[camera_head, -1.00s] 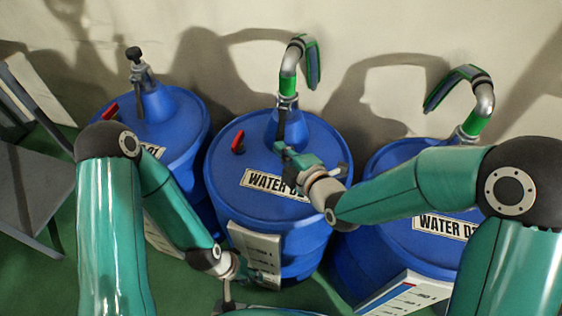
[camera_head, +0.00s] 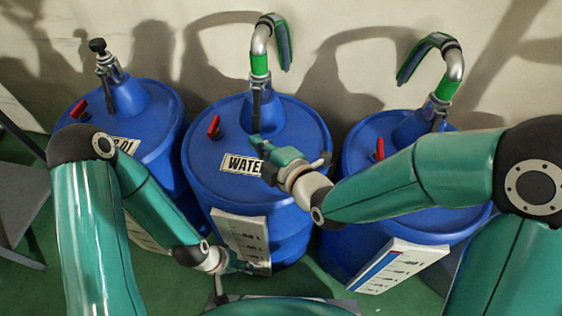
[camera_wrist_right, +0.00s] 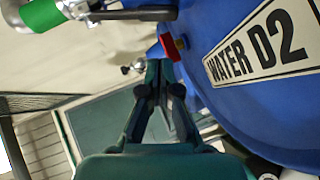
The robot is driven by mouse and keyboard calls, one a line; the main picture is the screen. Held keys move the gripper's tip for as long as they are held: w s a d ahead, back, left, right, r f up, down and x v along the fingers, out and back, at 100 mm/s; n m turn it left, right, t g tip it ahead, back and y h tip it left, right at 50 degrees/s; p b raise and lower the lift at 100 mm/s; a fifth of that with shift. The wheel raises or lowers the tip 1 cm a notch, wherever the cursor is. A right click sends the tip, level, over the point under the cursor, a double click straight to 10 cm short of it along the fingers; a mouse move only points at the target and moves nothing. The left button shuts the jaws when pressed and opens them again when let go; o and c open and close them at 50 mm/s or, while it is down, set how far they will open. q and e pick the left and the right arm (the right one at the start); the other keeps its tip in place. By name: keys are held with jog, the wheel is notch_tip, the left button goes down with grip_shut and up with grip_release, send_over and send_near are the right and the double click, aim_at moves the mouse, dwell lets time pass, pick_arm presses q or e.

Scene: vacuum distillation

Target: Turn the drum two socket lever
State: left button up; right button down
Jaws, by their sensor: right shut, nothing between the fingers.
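Drum two (camera_head: 200,185) is the blue middle drum, labelled WATER D2 (camera_wrist_right: 262,47) in the right wrist view. A dark lever (camera_head: 256,108) hangs at its neck socket, below the green and silver hooked pipe (camera_head: 260,55). In the wrist view a dark bar, seemingly this lever (camera_wrist_right: 135,15), runs across the top. My right gripper (camera_head: 257,146) is shut and empty over the drum top, just short of the lever. In the wrist view its tips (camera_wrist_right: 158,68) are near the red handle (camera_wrist_right: 169,45). My left gripper (camera_head: 238,265) is low at drum two's front; its fingers are unclear.
Drum one (camera_head: 165,115) stands left with a black-knobbed fitting (camera_head: 98,46). Drum three (camera_head: 365,140) stands right with another hooked pipe (camera_head: 453,68), partly behind my right arm. Level gauges (camera_head: 240,238) hang on the drum fronts. The wall is close behind.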

jog(key=b+v, duration=0.1)
jog(key=v, duration=0.4)
jog(key=shift+s+d+b, duration=0.1)
jog(key=shift+d+b, duration=0.1)
jog(key=shift+b, duration=0.2)
jog(key=s+d+b, duration=0.1)
jog(key=b, duration=0.3)
jog(key=shift+s+d+r+b, duration=0.35)
jog(key=shift+s+b, duration=0.1)
jog(key=shift+b, duration=0.55)
jog(key=shift+s, duration=0.1)
